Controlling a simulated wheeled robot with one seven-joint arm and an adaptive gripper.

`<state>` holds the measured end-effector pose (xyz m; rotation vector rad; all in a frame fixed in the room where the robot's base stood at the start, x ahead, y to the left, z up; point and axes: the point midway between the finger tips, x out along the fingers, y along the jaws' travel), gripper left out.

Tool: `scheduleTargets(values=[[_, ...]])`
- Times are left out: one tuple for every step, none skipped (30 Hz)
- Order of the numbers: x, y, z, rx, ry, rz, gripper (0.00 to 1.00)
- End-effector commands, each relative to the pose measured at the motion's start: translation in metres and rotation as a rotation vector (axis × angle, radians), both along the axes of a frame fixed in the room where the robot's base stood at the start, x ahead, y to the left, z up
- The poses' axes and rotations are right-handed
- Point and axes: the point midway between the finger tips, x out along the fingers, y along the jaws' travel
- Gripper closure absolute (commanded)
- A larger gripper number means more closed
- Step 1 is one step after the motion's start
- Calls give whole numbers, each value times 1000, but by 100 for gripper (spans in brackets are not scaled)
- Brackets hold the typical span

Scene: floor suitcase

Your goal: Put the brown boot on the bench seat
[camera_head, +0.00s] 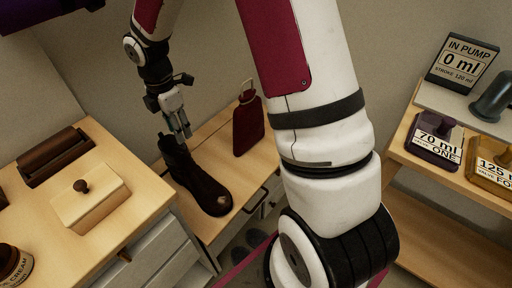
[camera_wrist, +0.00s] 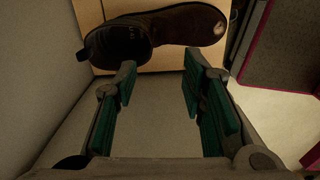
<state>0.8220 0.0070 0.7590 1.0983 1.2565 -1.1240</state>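The brown boot (camera_head: 196,180) stands upright on the light wooden bench seat (camera_head: 216,139), its toe toward the lower right and a pale scuff on the toe. In the wrist view the boot (camera_wrist: 185,25) lies across the top, its dark shaft opening at the left. The bench seat also shows there (camera_wrist: 165,58). My gripper (camera_head: 181,135) is just above the boot's shaft, pointing down. In the wrist view my gripper (camera_wrist: 161,72) has its green-padded fingers apart with nothing between them. The left fingertip overlaps the shaft's edge in the picture; I cannot tell whether they touch.
A dark red bottle-shaped item (camera_head: 248,122) stands on the bench behind the boot. Labelled weights (camera_head: 433,141) sit on a shelf at right.

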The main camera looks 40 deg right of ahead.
Motion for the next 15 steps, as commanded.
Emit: scheduleTargets(values=[[-6,-2,13,-15,-8,-37,62],[-10,-4,22,-25,-12,-67,62],[-18,-6,33,-39,-14,-111,62],[-24,-8,43,-50,-19,-149,62],[-31,-10,52,-60,-21,-190,62],[-40,-13,64,-72,-28,-246,62],[-48,-15,73,-81,-31,-288,62],[-55,-16,82,-89,-37,-330,62],[-66,-18,93,-99,-43,-386,62],[-74,-19,101,-104,-50,-430,62],[-82,-21,109,-110,-53,-473,62],[-93,-22,119,-116,-62,-529,62],[-102,-23,126,-120,-68,-572,62],[-110,-24,133,-121,-75,-615,62],[-122,-25,141,-125,-80,-673,62]])
